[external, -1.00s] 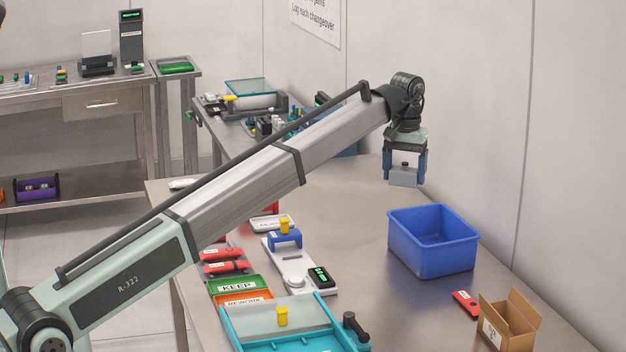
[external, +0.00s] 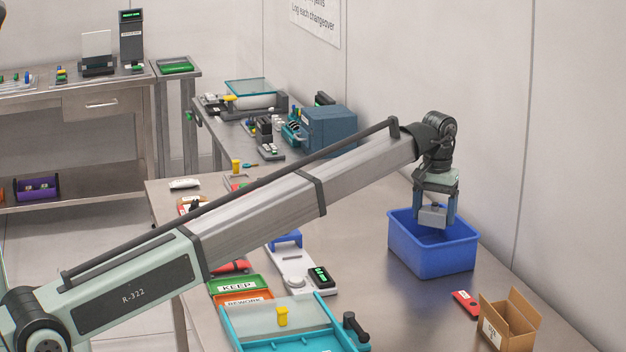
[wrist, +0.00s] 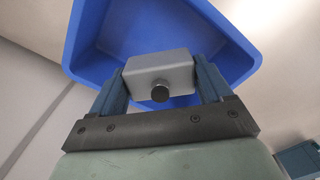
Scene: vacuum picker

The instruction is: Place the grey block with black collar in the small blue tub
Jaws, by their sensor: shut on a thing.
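My gripper (external: 434,218) is shut on the grey block (external: 432,217), with one finger on each side of it. In the wrist view the grey block (wrist: 160,73) shows a dark round knob or collar on its near face. The small blue tub (external: 432,259) stands on the table at the right. The gripper and block are over the tub's opening, with the block at about rim height in the external view. In the wrist view the tub (wrist: 75,45) lies behind the block, and its visible floor looks empty.
A red item (external: 466,303) and an open cardboard box (external: 509,321) are in front of the tub. A white device with a dark display (external: 320,277), a green KEEP tray (external: 238,287) and a teal tray (external: 240,330) stand to the left. The wall is close behind the tub.

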